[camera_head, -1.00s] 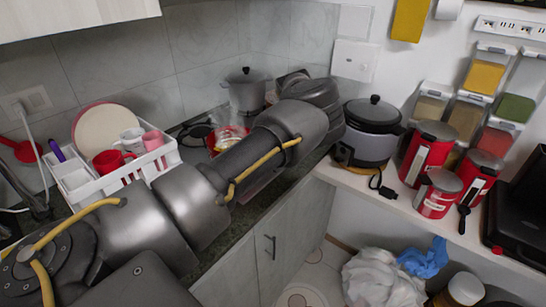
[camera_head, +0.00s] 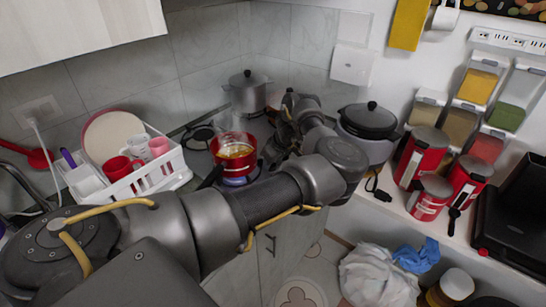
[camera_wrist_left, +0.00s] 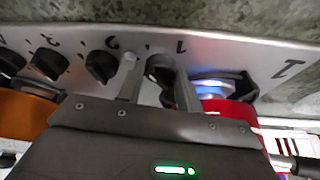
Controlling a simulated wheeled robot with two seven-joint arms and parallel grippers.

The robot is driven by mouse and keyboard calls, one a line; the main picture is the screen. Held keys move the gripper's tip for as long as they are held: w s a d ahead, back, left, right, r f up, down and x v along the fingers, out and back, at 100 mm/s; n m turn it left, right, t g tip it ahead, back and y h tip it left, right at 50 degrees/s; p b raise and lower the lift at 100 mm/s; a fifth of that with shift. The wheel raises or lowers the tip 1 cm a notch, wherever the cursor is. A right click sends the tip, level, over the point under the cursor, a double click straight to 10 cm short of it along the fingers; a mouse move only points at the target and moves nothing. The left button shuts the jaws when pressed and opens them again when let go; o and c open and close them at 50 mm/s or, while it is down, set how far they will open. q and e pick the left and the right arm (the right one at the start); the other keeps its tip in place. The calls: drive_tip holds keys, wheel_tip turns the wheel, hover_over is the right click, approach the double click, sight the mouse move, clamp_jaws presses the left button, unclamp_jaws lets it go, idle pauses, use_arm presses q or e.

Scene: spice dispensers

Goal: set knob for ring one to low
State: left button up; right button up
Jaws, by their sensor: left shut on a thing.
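The stove's light metal control panel (camera_wrist_left: 225,55) crosses the left wrist view, with a row of black knobs. The knob for ring one (camera_wrist_left: 160,68), by a printed 1, sits between the two fingers of my left gripper (camera_wrist_left: 157,74), which is shut on it. The knob's low mark and exact setting cannot be read. A blue flame (camera_wrist_left: 210,87) burns at the ring beside it, under a red pot (camera_wrist_left: 230,108). In the head view the red pot (camera_head: 236,165) stands on the stove with yellowish contents. My right gripper is out of view.
Other knobs (camera_wrist_left: 100,67) sit close to my left fingers. An orange pot (camera_wrist_left: 25,118) is at the left of the wrist view. A grey pot (camera_head: 247,92), a white dish rack (camera_head: 150,180) and a rice cooker (camera_head: 369,122) stand around the stove.

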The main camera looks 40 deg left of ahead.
use_arm(q)
drive_tip(key=shift+m+p, duration=0.35)
drive_tip(key=shift+m, duration=0.05)
drive_tip(key=o, duration=1)
drive_tip(key=v, duration=1)
drive_tip(key=shift+s+r, duration=0.2)
drive_tip(key=shift+r, duration=0.2)
